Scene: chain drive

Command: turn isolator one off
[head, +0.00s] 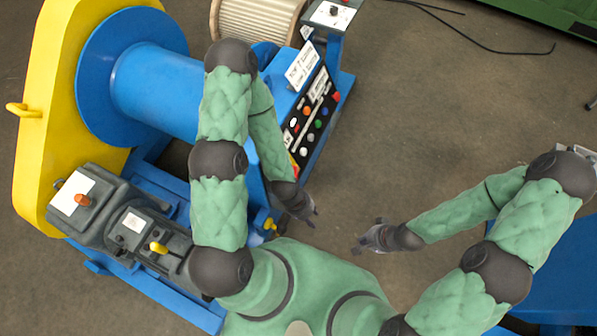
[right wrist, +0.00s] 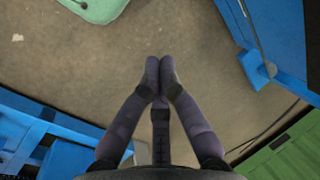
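No label reading isolator one can be made out. A grey box (head: 88,205) at the left of the blue machine has a white plate and an orange knob (head: 82,199). Beside it a second grey unit (head: 135,228) has a yellow knob (head: 158,247). A control panel (head: 312,118) with several coloured buttons stands right of the blue drum. My left gripper (head: 308,214) is below this panel, apart from it; its fingers are too small to judge. My right gripper (head: 364,240) hangs over bare floor, and in the right wrist view its fingertips (right wrist: 159,66) meet with nothing between them.
A blue drum (head: 155,85) and yellow guard (head: 40,100) fill the left. A small box with a dark knob (head: 333,13) stands at the top, by a wooden reel (head: 258,18). A black cable (head: 480,42) lies on the floor. Floor at centre right is clear.

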